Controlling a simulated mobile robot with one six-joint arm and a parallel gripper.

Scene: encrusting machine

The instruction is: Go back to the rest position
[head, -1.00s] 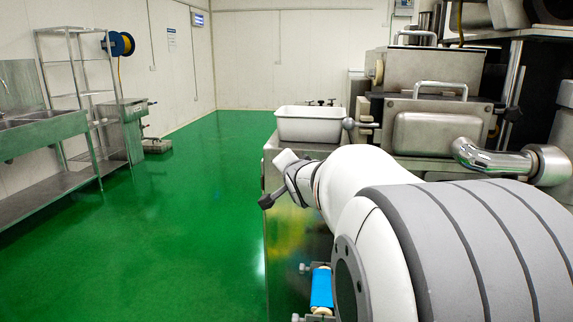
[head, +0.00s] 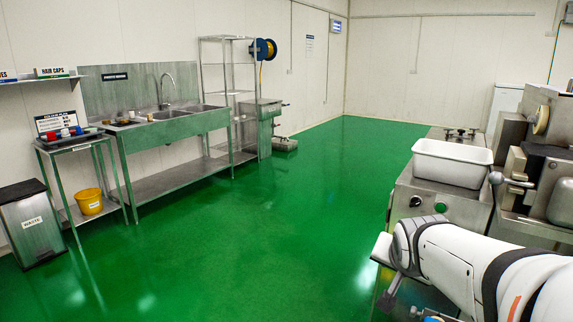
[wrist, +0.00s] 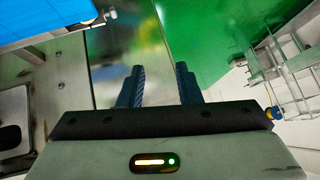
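My white arm reaches in from the lower right of the head view. My gripper (head: 386,268) is at its end, beside the left side of the steel machine (head: 416,190). In the wrist view the two dark fingers of my gripper (wrist: 160,84) stand apart with nothing between them. A blurred steel surface and green floor show beyond the fingertips. The finger gap is not clear in the head view.
A white tub (head: 452,165) stands on the machine. A blue roller or belt (wrist: 40,22) is at the wrist view's upper left. The green floor (head: 270,220) is open to the left. A sink bench (head: 175,125), waste bin (head: 32,222) and yellow bucket (head: 89,202) line the left wall.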

